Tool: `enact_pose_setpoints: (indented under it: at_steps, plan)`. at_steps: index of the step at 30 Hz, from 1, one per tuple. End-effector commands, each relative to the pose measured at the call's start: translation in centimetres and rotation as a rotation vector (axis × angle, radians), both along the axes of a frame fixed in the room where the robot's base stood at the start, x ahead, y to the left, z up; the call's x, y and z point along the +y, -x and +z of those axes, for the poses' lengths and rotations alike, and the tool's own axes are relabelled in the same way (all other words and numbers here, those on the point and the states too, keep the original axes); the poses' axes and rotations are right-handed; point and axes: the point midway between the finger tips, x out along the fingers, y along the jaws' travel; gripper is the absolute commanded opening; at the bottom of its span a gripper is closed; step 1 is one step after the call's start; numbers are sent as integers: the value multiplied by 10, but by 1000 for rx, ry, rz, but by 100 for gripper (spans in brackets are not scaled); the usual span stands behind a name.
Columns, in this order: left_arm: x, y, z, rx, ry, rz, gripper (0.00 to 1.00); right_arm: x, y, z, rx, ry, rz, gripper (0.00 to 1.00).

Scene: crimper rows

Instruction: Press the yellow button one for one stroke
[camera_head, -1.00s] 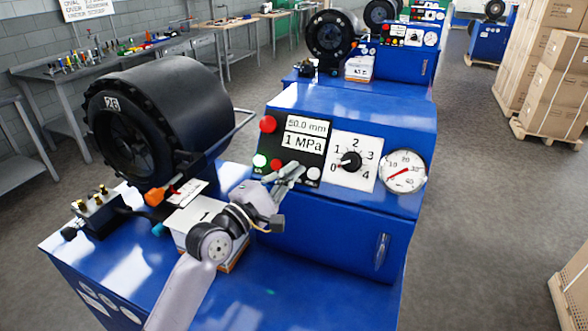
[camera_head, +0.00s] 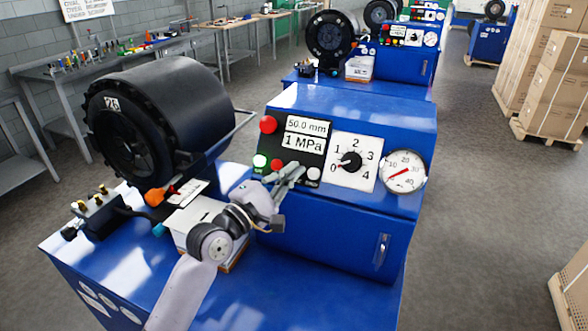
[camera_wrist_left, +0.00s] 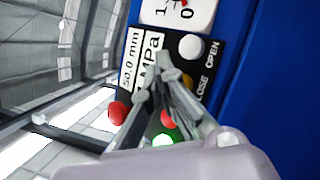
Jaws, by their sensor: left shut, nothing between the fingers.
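The control panel (camera_head: 291,148) on the blue machine carries a row of buttons under its displays. My left gripper (camera_head: 297,168) is shut and empty, with its fingertips over the lower right part of this panel. The yellow button is hidden behind the fingers in the head view. In the left wrist view a bit of the yellow button (camera_wrist_left: 187,81) shows beside the shut left fingers (camera_wrist_left: 164,66), near the CLOSE label. I cannot tell whether the fingertips touch it. My right gripper is not in view.
A green button (camera_head: 260,161) glows left of a small red button (camera_head: 277,164). A white button (camera_head: 314,173) lies to the right, and a large red button (camera_head: 268,124) above. A dial (camera_head: 351,161) and a gauge (camera_head: 404,172) stand farther right. A white box (camera_head: 194,215) stands below my arm.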

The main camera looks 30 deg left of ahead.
Motion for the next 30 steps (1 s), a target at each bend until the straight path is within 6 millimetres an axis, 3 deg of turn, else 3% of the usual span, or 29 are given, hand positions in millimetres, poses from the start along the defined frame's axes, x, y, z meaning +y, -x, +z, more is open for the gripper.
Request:
enact_pose_setpoints:
  at_steps: [30]
  plan:
    - [0, -10, -6, 0, 0, -1, 0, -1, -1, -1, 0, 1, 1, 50]
